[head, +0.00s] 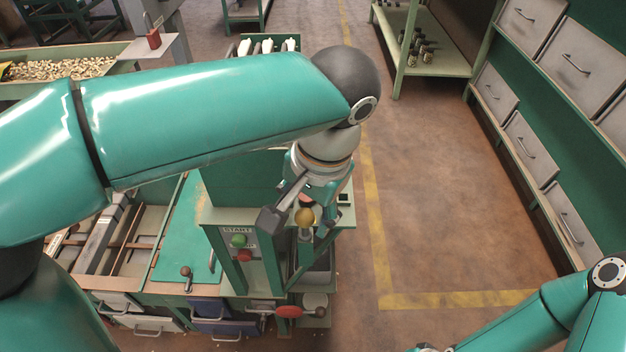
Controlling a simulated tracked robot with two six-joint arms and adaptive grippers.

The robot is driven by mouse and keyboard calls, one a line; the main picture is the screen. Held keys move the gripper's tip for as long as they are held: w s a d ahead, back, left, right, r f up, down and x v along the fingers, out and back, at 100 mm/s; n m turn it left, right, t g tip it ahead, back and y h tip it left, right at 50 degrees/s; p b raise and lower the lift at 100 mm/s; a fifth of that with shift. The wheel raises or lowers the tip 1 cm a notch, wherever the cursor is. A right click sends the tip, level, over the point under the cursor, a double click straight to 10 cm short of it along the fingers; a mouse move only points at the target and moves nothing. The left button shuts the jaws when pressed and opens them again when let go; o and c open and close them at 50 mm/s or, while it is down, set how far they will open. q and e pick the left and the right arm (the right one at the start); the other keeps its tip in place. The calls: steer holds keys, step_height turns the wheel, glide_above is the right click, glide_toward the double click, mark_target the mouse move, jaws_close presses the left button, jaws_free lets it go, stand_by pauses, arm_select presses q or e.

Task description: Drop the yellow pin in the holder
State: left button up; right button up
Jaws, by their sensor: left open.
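My left gripper (298,215) points down over the narrow green machine with the start and stop buttons. Its jaws are open, with one dark finger showing clearly on the left side.
A green start button (239,241) and a red stop button (244,256) face the front. A red-handled lever (289,311) sticks out below. A hopper of nuts (62,68) stands at the left, and grey drawers (572,54) line the right. The floor on the right is clear.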

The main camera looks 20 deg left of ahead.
arm_select(q)
step_height(320, 180, up, 10)
steer(key=d, duration=0.1)
steer(key=shift+s+d, duration=0.3)
steer(key=shift+d, duration=0.1)
steer(key=shift+r, duration=0.1)
step_height(320, 180, up, 9)
steer(key=d+p, duration=0.1)
steer(key=p, duration=0.9)
steer(key=shift+s+d+f, duration=0.2)
steer(key=shift+s+d, duration=0.05)
steer(key=shift+d, duration=0.1)
stand_by(0.5)
